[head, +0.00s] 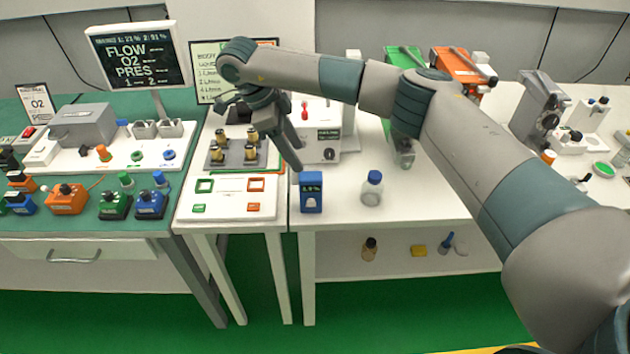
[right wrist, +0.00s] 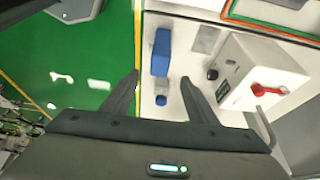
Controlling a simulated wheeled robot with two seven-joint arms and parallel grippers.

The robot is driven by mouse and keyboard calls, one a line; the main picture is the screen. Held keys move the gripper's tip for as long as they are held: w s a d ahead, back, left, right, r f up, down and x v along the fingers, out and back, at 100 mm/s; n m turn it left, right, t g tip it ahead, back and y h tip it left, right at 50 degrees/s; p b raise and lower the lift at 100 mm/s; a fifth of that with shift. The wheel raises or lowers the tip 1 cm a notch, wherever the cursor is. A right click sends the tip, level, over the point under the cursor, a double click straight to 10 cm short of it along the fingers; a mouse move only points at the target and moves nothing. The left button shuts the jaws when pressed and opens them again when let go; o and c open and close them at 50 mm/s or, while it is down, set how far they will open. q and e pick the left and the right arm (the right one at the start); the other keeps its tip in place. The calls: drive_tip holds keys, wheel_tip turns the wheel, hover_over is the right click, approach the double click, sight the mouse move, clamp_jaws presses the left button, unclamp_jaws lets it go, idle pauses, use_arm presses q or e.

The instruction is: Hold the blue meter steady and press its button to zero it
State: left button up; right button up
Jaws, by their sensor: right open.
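The blue meter (head: 311,192) stands upright near the front edge of the white table. It has a small dark display with tiny digits and a pale patch below it. In the right wrist view the meter (right wrist: 161,52) lies ahead of the fingertips, seen from above. My right gripper (head: 294,160) hangs above and behind the meter in the head view. The right wrist view shows its two fingers (right wrist: 159,78) spread apart with nothing between them. They are not touching the meter. My left gripper is in neither view.
A blue-capped bottle (head: 372,188) stands right of the meter. A white box with a dial (head: 322,152) is behind it. To the left are a white panel with green and orange squares (head: 229,198) and a rack of brass-topped vials (head: 235,152). The table's front edge is close.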

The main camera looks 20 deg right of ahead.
sight(317, 186)
drive_tip(key=p+x, duration=0.4)
drive_tip(key=x, duration=0.8)
drive_tip(key=shift+s+d+r+p, duration=0.1)
drive_tip(key=shift+p, duration=0.3)
drive_tip(key=shift+x, duration=0.95)
drive_tip(key=shift+c, duration=0.3)
clamp_jaws()
